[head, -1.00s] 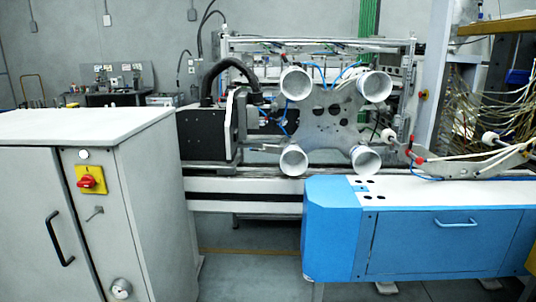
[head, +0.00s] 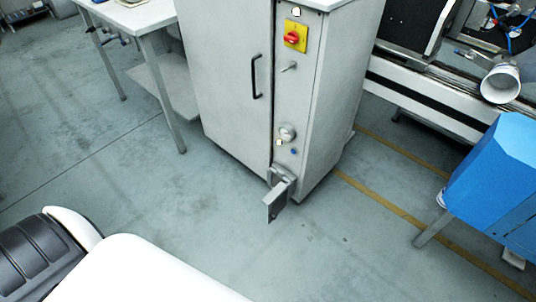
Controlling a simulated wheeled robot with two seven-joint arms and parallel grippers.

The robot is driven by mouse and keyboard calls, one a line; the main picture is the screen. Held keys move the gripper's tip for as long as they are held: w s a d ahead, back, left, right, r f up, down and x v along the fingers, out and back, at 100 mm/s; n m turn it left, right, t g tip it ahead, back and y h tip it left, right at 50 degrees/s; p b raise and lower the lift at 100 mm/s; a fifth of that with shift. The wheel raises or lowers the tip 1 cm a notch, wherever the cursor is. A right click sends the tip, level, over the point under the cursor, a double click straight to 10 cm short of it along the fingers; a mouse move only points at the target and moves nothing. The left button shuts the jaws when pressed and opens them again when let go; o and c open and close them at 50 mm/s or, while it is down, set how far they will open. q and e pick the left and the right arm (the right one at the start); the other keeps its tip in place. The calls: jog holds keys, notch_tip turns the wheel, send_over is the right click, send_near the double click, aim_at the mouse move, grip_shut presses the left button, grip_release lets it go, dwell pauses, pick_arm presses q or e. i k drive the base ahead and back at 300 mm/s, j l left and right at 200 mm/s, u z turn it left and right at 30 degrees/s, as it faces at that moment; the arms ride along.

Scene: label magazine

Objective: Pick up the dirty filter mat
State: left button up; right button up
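I cannot make out a filter mat in the head view. A light grey cabinet (head: 225,85) stands upright on the floor, its tall door shut. A small grey metal part (head: 279,196) sticks out low at the cabinet's front, close to the floor. I cannot tell what it is. Neither of my grippers is in view.
The cabinet has a black handle (head: 256,76) and a red switch on a yellow plate (head: 295,36). A white table (head: 140,14) stands to its left. A blue machine housing (head: 497,180) is at the right. The grey floor (head: 130,190) before the cabinet is clear.

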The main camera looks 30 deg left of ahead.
aim_at(277, 175)
jog(key=u, duration=0.75)
jog(key=i+j, duration=0.05)
